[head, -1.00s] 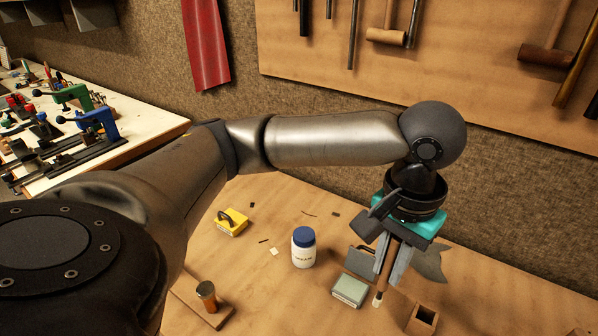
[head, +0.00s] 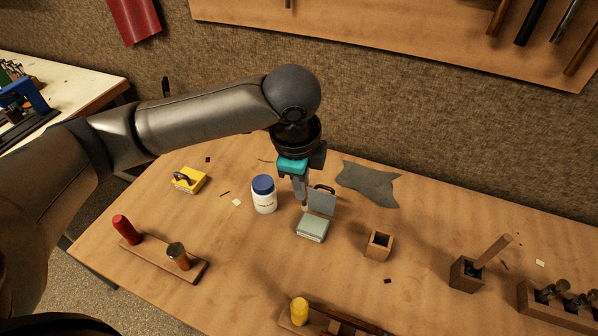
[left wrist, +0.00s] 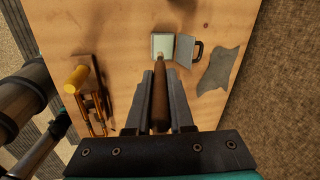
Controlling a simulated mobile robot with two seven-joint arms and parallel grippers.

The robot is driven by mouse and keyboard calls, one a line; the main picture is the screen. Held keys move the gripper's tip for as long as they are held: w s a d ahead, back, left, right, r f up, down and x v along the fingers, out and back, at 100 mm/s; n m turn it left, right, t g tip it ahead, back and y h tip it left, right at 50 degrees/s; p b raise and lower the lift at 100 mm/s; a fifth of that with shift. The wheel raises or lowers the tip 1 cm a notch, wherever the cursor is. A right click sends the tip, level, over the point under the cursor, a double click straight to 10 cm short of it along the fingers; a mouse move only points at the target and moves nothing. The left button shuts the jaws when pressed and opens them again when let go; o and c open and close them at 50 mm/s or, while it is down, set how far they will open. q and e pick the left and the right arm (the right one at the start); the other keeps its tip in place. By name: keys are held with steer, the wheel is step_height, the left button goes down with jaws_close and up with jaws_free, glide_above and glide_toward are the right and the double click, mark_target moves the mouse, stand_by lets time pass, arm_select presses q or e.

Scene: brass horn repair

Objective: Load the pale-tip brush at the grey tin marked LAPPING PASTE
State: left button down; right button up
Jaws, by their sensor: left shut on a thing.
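My left gripper (head: 300,196) points down over the workbench, shut on the brown handle of the brush (left wrist: 160,100). The brush's pale tip (left wrist: 160,57) points away from the fingers, toward the grey tin (head: 312,230). In the wrist view the tip overlaps the near part of the tin's pale green top (left wrist: 162,42). I cannot tell whether it touches. A grey plate with a dark handle (head: 322,202), perhaps the lid, is right behind the tin. The tin's lettering is too small to read. My right gripper is not in view.
A white jar with a blue lid (head: 264,200) stands left of the tin, and a small open wooden box (head: 379,246) stands to its right. A grey cloth (head: 368,184) lies behind. A yellow tin (head: 189,180) and a board with two cylinders (head: 190,272) are further left.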

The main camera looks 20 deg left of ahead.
arm_select(q)
steer(key=w+a+f+m+h+b, duration=0.1)
steer(key=f+m+b, duration=0.1)
steer(key=f+m, duration=0.2)
steer(key=w+f+m+h+b, duration=0.2)
steer(key=f+m, duration=0.3)
steer(key=m, duration=0.3)
steer(key=shift+w+a+m+b, duration=0.3)
steer(key=shift+a+b, duration=0.1)
steer(key=shift+b, duration=0.1)
steer(key=shift+s+f+h, duration=0.1)
steer(key=shift+f+h, duration=0.2)
steer(key=shift+f, duration=0.35)
stand_by(1.1)
steer(key=shift+f, duration=0.1)
stand_by(2.1)
step_height(320, 180, up, 7)
steer(key=p, duration=0.8)
stand_by(0.7)
